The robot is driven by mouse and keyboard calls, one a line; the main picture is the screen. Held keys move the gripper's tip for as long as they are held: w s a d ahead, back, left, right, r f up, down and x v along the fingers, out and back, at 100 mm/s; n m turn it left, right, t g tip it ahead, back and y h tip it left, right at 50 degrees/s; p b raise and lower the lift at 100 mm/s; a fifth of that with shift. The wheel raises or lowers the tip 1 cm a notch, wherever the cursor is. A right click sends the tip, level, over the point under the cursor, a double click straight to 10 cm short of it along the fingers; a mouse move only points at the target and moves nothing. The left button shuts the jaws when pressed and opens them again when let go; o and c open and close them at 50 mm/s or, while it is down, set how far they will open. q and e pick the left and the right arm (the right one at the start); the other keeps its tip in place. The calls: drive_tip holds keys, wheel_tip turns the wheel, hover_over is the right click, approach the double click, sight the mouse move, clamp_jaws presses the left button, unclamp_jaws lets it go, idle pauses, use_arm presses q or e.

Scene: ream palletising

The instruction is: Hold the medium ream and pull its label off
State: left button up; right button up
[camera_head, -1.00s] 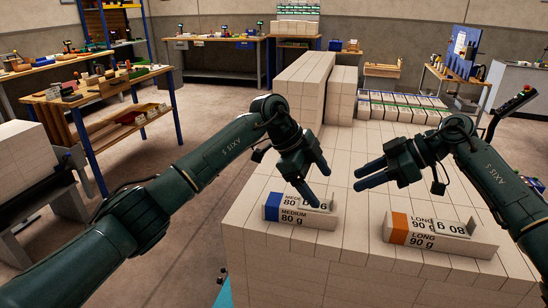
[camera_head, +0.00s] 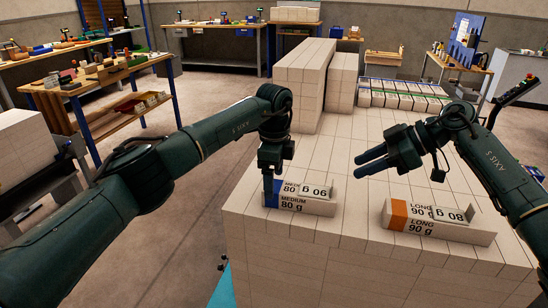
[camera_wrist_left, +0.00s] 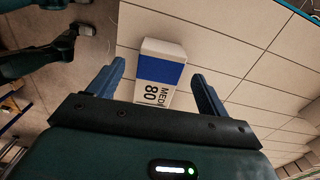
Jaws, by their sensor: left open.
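The medium ream (camera_head: 300,204) is a white pack with a blue end, marked MEDIUM 80 g, lying on the pale tiled block top. A raised label flap (camera_head: 318,190) with an upside-down 80 g stands along its top. My left gripper (camera_head: 270,188) points down at the ream's blue end, open. In the left wrist view the blue end and the letters MEDI 80 of the ream (camera_wrist_left: 160,70) lie between the spread fingers, with gaps on both sides. My right gripper (camera_head: 370,162) is open and empty, above the block and right of the ream.
A long ream (camera_head: 440,224) with an orange end, marked LONG 90 g, lies to the right. Taller white stacks (camera_head: 300,80) and a row of packs (camera_head: 405,95) stand behind. The block top between the two reams is clear. Workbenches (camera_head: 100,85) stand at the left.

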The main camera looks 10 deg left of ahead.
use_arm(q)
drive_tip(key=shift+f, duration=2.25)
